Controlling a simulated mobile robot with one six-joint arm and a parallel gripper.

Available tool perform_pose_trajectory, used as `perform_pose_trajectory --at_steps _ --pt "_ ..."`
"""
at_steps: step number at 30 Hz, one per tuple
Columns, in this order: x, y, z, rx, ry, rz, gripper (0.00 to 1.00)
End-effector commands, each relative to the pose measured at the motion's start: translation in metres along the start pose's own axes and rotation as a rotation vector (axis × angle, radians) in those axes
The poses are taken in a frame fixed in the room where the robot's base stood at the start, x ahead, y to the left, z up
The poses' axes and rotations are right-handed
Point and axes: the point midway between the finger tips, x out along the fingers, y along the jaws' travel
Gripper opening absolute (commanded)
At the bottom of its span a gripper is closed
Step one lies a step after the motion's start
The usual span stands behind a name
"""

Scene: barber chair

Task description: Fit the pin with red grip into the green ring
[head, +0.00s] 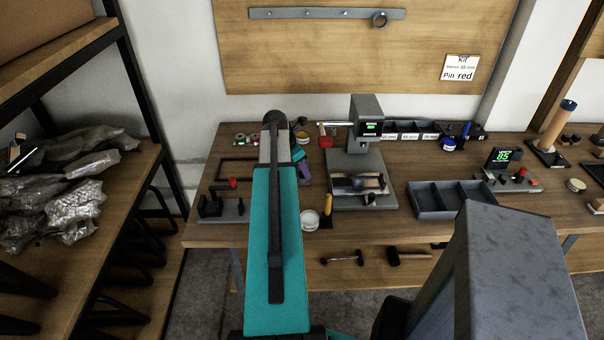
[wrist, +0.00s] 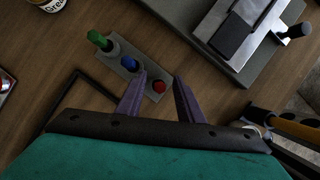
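The pin with red grip (wrist: 158,86) stands in a small grey holder (wrist: 118,54) in the wrist view, beside a blue-gripped pin (wrist: 130,64) and a green-gripped one (wrist: 98,39). My gripper (wrist: 161,79) is open, its two purple fingers apart and empty. In the picture the red grip lies between the fingertips; I cannot tell how far below them it is. In the head view my gripper (head: 302,163) is over the bench, left of the grey press, and my arm hides the pin holder. I cannot make out the green ring in either view.
The grey press (head: 364,160) stands right of my gripper. A black frame (head: 236,168) and a fixture (head: 222,208) lie to the left. A yellow-handled tool (head: 328,206) and a white round tin (head: 309,220) are near the front edge. An empty grey tray (head: 424,202) sits further right.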

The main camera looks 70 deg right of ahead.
Motion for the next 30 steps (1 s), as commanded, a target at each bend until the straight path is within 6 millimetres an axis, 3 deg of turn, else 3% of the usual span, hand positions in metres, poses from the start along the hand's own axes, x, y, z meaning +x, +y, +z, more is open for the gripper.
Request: perform_pose_trajectory --at_steps 5,11,12,30 --pt "-0.0003 0.0 -0.0003 0.0 0.0 0.0 0.34" --pt "-0.0003 -0.0001 -0.0003 0.0 0.0 0.0 0.02" --pt "-0.0003 0.0 -0.0003 0.0 0.0 0.0 0.0" --pt "-0.0086 0.0002 0.0035 0.0 0.0 0.0 0.0"
